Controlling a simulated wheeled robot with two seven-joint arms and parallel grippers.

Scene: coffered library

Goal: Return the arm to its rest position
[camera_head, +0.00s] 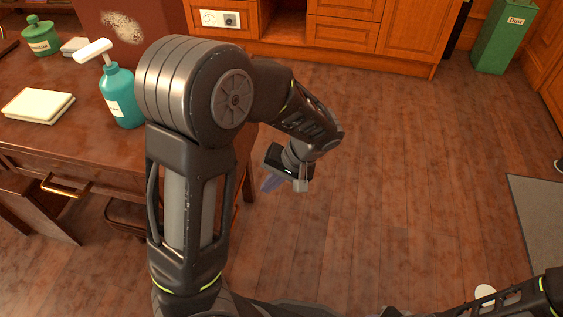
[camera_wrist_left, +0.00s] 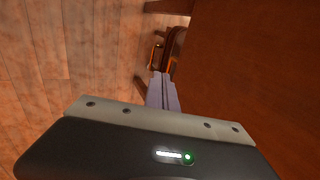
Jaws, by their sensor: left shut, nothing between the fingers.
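My left arm comes up from the lower left in the head view and bends over at its elbow. My left gripper (camera_head: 272,182) hangs over the open floor, to the right of the desk's edge, pointing down and to the left. In the left wrist view its fingers (camera_wrist_left: 162,92) are together with nothing between them. Part of my right arm shows at the lower right of the head view; its gripper is out of the picture.
A drawer (camera_head: 45,195) stands open. A green bin (camera_head: 504,38) is at the back right. The middle floor is clear.

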